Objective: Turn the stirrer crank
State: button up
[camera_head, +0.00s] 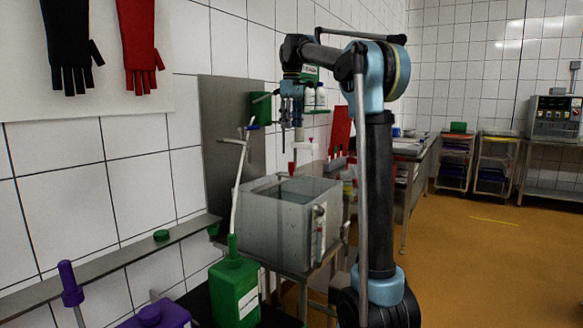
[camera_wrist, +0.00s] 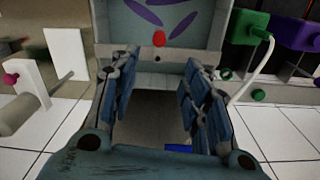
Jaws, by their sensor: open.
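My gripper (camera_head: 291,135) is open and empty, pointing down above the back of a grey metal vat (camera_head: 276,215). In the wrist view its fingers (camera_wrist: 160,75) stand apart, with nothing between them. A white crank-like part (camera_head: 305,145) is near the wall, just right of my gripper, and appears apart from it. The wrist view seems to show this part (camera_wrist: 30,85) at the far left, with a pink-red knob (camera_wrist: 10,79) and a pale cylinder below. I cannot tell for certain that it is the stirrer crank. A red-tipped piece (camera_head: 291,168) shows over the vat.
A green bottle (camera_head: 234,292) with a long pale rod stands in front of the vat. A purple container (camera_head: 155,315) is at the lower left. A wall ledge (camera_head: 110,262) runs along the left. Rack trolleys (camera_head: 497,165) stand at the back right. The orange floor at right is clear.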

aim_at(292, 163)
jog(key=f, duration=1.7)
jog(key=shift+w+f, duration=0.15)
jog(key=shift+w, duration=0.05)
jog(key=shift+c, duration=0.3)
grip_shut()
